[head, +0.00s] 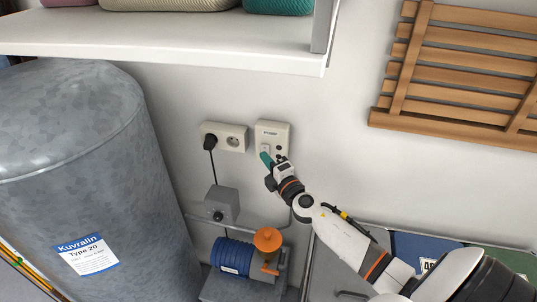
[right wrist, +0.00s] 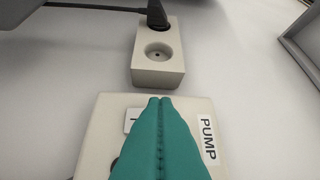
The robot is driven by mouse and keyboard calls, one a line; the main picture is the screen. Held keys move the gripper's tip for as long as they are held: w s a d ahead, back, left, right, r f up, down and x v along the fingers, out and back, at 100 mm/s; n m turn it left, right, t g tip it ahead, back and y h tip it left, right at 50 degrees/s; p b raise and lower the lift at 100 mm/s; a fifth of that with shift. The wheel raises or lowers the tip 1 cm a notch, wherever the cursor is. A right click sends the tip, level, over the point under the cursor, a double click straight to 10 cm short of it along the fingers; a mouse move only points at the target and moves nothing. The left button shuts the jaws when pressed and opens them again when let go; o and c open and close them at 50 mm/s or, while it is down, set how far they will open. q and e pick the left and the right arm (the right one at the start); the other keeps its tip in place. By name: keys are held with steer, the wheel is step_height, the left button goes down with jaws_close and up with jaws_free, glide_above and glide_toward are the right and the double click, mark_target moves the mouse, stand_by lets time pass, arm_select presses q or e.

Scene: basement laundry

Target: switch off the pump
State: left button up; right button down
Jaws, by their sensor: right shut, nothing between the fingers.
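The pump switch box (head: 273,132) is a cream plate on the wall, labelled PUMP; it also shows in the right wrist view (right wrist: 195,108). A pale rocker (right wrist: 131,119) shows partly beside the fingers, the rest hidden behind them. My right gripper (head: 266,158) is shut and empty, its teal fingertips in front of the switch box, over the rocker area. I cannot tell whether the tips touch it. In the right wrist view the teal fingers (right wrist: 158,105) lie together. The blue pump (head: 232,256) with an orange cap stands below. My left gripper is not in view.
A double socket (head: 224,137) with a black plug is left of the switch box. A grey tank (head: 70,150) fills the left. A white shelf (head: 180,40) overhangs above. A wooden slatted rack (head: 460,70) hangs at right. A grey box (head: 221,204) is below the socket.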

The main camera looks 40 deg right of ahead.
steer(key=shift+w+d, duration=0.45)
steer(key=shift+d, duration=0.15)
steer(key=shift+r, duration=0.1)
steer(key=shift+d+r+p, duration=0.1)
steer(key=shift+r+p, duration=0.2)
steer(key=shift+p, duration=0.3)
steer(key=shift+w+f, duration=0.1)
steer(key=shift+f, duration=0.15)
